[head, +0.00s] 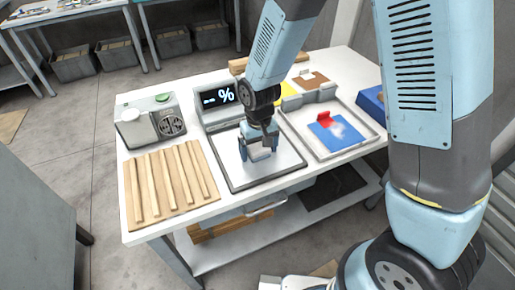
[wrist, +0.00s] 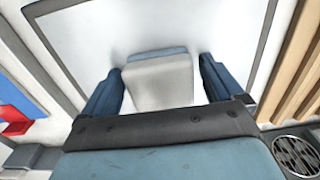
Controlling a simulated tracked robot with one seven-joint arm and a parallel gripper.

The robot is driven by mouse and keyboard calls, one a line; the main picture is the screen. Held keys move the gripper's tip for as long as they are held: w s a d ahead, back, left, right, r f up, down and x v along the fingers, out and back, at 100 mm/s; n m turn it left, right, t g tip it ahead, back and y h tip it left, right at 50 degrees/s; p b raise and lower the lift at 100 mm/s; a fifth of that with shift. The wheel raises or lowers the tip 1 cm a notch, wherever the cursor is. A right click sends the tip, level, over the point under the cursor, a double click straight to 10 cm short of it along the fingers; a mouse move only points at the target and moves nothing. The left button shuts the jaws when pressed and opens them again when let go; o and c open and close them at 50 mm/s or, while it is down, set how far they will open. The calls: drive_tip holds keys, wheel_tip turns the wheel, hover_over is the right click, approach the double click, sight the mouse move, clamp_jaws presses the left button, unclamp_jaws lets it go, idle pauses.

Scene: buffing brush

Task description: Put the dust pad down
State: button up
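A pale grey block with a blue edge, which I take to be the dust pad (wrist: 160,84), sits between the fingers of my gripper (wrist: 160,78) in the wrist view. Narrow gaps show between the pad and both fingers, so the gripper looks open around it. In the head view, my gripper (head: 258,150) points down over the white plate of a grey-framed tray (head: 285,178), with the pad (head: 260,154) low between the fingers. The pad appears to rest on the plate, but its underside is hidden.
A digital display (head: 219,95) stands behind the tray, and a grey-green device (head: 150,120) to its left. A slatted wooden board (head: 165,185) lies front left. A second tray (head: 352,154) on the right holds a blue plate with a red piece (head: 324,119) and white smudges.

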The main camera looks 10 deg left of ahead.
sight(259, 146)
drive_tip(key=shift+o, duration=0.4)
drive_tip(key=shift+r, duration=0.1)
wheel_tip(259, 146, up, 12)
idle(0.4)
drive_tip(key=shift+r, duration=0.1)
drive_tip(key=d+r+m+t+y, duration=0.1)
drive_tip(key=d+r+m+t, duration=0.15)
drive_tip(key=d+r, duration=1.2)
drive_tip(key=s+d+r+m+t, duration=0.1)
drive_tip(key=s+d+r+m, duration=0.1)
drive_tip(key=s+d, duration=0.3)
drive_tip(key=s+d+r+m+t+h, duration=0.1)
drive_tip(key=s+d+r, duration=0.3)
drive_tip(key=d, duration=0.6)
drive_tip(key=shift+s+d+m+t, duration=0.35)
drive_tip(key=shift+s+m+t, duration=0.15)
drive_tip(key=shift+s, duration=0.35)
drive_tip(key=shift+w, duration=0.15)
